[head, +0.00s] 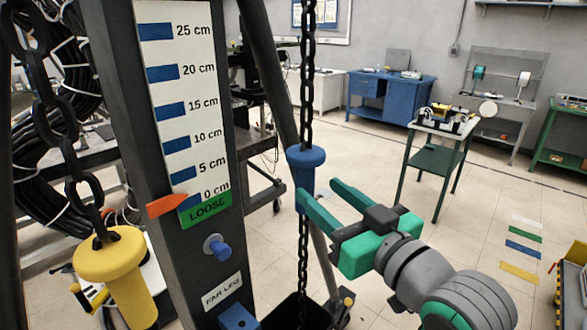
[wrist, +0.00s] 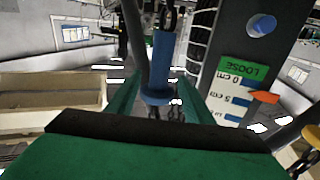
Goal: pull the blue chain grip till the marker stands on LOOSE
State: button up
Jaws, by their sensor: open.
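The blue chain grip (head: 304,168) hangs on a dark chain, its wide flange at the top. My gripper (head: 320,190) is open at the lower part of the grip; one finger overlaps it and the other shows to its right. In the wrist view the blue grip (wrist: 161,62) shows between the two green fingers. I cannot tell whether either finger touches it. The orange marker (head: 166,205) stands at about the 0 cm mark, at the upper edge of the green LOOSE band (head: 208,208). The marker also shows in the wrist view (wrist: 264,97).
A yellow chain grip (head: 115,262) hangs at the lower left. The dark post (head: 120,100) carries the scale, a blue knob (head: 219,249) and a FAR LEG label (head: 222,292). A dark slanted leg stands behind the blue grip.

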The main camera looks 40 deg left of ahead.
jog(key=x, duration=1.1)
jog(key=shift+r, duration=0.1)
grip_shut()
jog(key=shift+s, duration=0.1)
